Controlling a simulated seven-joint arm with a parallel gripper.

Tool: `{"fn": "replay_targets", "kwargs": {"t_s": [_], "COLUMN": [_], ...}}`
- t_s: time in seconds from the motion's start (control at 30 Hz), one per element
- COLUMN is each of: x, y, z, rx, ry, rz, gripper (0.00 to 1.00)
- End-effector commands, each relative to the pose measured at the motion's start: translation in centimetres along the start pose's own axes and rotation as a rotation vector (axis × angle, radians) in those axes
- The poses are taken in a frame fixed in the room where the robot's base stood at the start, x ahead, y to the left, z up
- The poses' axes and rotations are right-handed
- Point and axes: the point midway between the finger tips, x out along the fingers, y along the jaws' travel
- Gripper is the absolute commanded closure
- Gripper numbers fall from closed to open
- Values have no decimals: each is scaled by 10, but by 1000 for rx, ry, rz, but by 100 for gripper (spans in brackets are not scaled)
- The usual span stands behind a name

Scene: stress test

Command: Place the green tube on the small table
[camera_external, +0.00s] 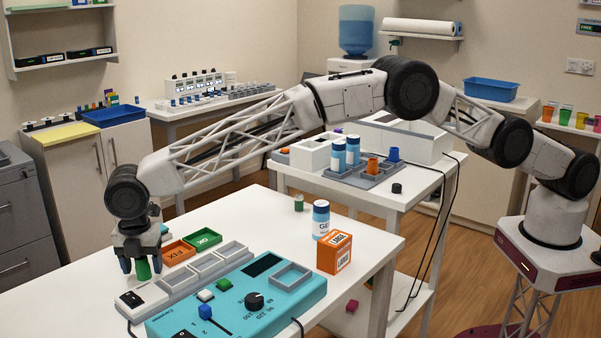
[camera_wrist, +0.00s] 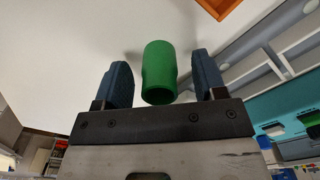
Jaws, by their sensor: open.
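The green tube (camera_external: 143,270) is on the front white table (camera_external: 60,296), left of the teal device, with its upper part hidden by my gripper (camera_external: 141,266). My gripper points down over the tube. In the wrist view, the green tube (camera_wrist: 158,74) is between the two blue fingers of my gripper (camera_wrist: 162,80), with a gap on each side. The gripper is open and holds nothing. Another white table (camera_external: 425,184) stands behind, carrying a grey rack and white boxes. I cannot tell which table is the small one.
Right of my gripper are a white switch box (camera_external: 139,299), grey trays (camera_external: 207,265), an orange FIX tray (camera_external: 177,252) and a teal device (camera_external: 240,300). A blue-white bottle (camera_external: 321,220) and an orange box (camera_external: 334,252) stand farther right. The front table's left part is clear.

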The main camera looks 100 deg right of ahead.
Motion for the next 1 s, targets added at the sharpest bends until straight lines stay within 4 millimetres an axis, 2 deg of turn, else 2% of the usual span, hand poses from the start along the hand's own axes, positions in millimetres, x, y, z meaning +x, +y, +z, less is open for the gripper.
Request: {"fn": "replay_targets", "kwargs": {"t_s": [0.63, 1.0], "x": [4, 4], "y": [0, 0], "z": [0, 0], "rx": [0, 0], "ry": [0, 0], "rz": [0, 0], "gripper": [37, 92]}}
